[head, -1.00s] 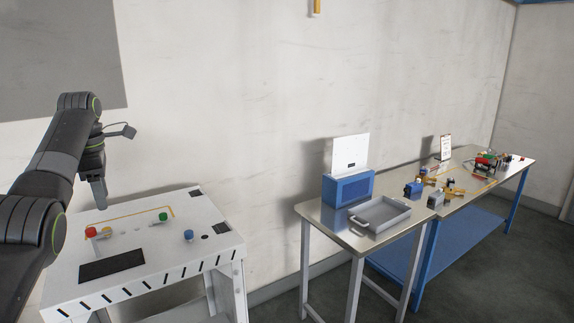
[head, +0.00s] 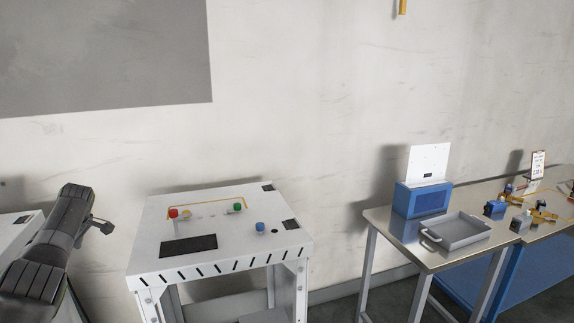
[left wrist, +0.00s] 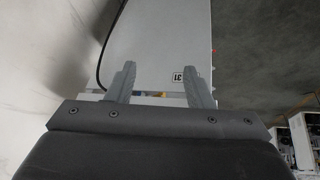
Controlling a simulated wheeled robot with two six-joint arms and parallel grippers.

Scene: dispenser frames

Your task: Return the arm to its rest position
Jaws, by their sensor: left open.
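My left arm (head: 50,245) is folded at the lower left of the head view, left of a white table and clear of it. The fingers of my left gripper are hard to make out there. In the left wrist view, my left gripper (left wrist: 160,68) has its two grey fingers spread apart with nothing between them. A white panel with a number label (left wrist: 178,76) lies beyond the fingers. My right gripper is not in view.
The white table (head: 220,250) carries a red knob (head: 173,213), a green knob (head: 238,207) and a blue knob (head: 260,227). At the right, a metal table holds a grey tray (head: 460,232) and a blue box (head: 425,201). Bare wall stands behind.

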